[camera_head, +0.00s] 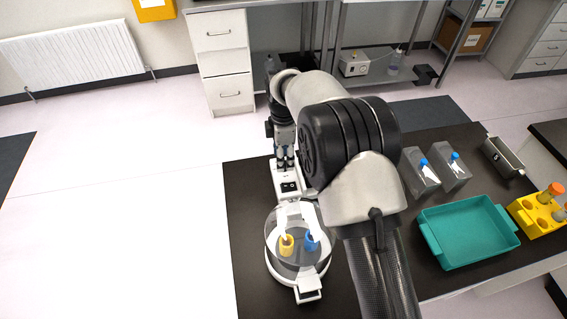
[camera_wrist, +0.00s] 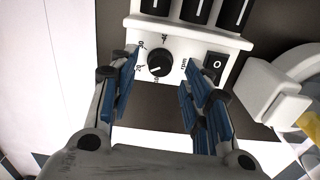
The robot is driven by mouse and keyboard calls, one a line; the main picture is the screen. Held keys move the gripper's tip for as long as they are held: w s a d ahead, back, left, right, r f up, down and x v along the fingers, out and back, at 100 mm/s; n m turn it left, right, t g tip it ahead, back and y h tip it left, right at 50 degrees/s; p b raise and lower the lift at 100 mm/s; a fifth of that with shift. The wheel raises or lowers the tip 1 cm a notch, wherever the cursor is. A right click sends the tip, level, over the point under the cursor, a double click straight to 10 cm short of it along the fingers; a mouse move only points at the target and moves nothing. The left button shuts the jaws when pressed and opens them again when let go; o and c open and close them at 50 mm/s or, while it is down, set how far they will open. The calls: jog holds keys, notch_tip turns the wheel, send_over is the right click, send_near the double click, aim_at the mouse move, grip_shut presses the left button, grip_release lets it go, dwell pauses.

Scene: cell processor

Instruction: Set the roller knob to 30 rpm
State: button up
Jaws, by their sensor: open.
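The roller knob is a small round black knob (camera_wrist: 160,63) on a white panel (camera_wrist: 192,66), in the upper middle of the wrist view. A pale mark on it seems to point left; the printed numbers around it are too small to read surely. My gripper (camera_wrist: 158,84) is open, with blue-padded fingers on either side of the knob in the picture and nothing between them. I cannot tell how far above the panel the fingertips are. In the head view my gripper (camera_head: 284,158) points down over the white unit (camera_head: 290,190) on the dark table; the knob cannot be made out there.
A black rocker switch (camera_wrist: 215,66) sits right of the knob. Several black parts with white lines lie above it. A round clear-covered device (camera_head: 270,262) holding yellow and blue pieces stands in front. A teal tray (camera_head: 432,243), clear bottles and a yellow rack (camera_head: 527,222) stand right.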

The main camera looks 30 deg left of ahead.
jog(key=shift+f, duration=1.1)
jog(key=shift+c, duration=0.5)
grip_shut()
